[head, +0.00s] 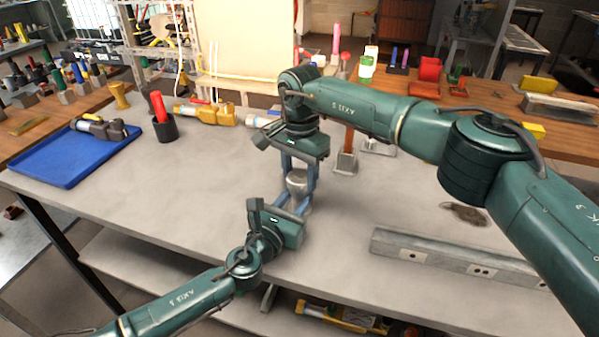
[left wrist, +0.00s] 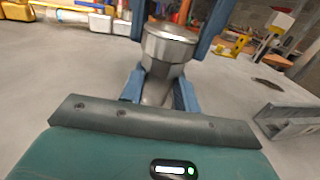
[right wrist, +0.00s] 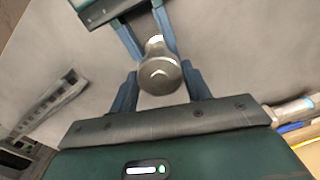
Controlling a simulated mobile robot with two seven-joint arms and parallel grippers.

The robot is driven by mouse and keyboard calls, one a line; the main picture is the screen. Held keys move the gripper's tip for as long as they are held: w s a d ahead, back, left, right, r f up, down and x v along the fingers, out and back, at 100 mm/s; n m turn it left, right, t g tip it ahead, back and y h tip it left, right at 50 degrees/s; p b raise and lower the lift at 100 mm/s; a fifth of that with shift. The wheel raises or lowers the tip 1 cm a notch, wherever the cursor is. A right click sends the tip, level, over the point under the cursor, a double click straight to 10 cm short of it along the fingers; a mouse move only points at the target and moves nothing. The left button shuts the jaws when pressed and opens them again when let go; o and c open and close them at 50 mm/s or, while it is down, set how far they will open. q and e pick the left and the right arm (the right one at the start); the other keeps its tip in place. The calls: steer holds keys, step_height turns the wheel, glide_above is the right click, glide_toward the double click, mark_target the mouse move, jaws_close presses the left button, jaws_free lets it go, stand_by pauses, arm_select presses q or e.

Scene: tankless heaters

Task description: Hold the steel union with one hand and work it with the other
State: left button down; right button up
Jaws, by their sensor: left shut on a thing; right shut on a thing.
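The steel union (head: 297,183) is a silvery fitting standing upright over the grey worktop, with a wide nut on top and a narrower body below. My left gripper (head: 301,203) comes from the front and is shut on the lower body, as the left wrist view (left wrist: 160,92) shows. My right gripper (head: 298,178) comes from above and is shut around the upper nut. In the right wrist view the union's round top (right wrist: 160,74) sits between the blue fingers. The fingers hide parts of its sides, and I cannot tell whether its base touches the worktop.
A grey socket strip (head: 455,262) lies at the right front of the worktop. A blue tray (head: 60,160) with a tool is at the left. The worktop left of the union is clear.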

mark_target(299, 176)
steer(key=n, duration=0.4)
steer(key=shift+r, duration=0.2)
stand_by(0.4)
steer(key=shift+r, duration=0.95)
steer(key=shift+r, duration=2)
arm_select(q)
steer(key=c, duration=0.9)
jaws_free()
steer(key=shift+c, duration=0.2)
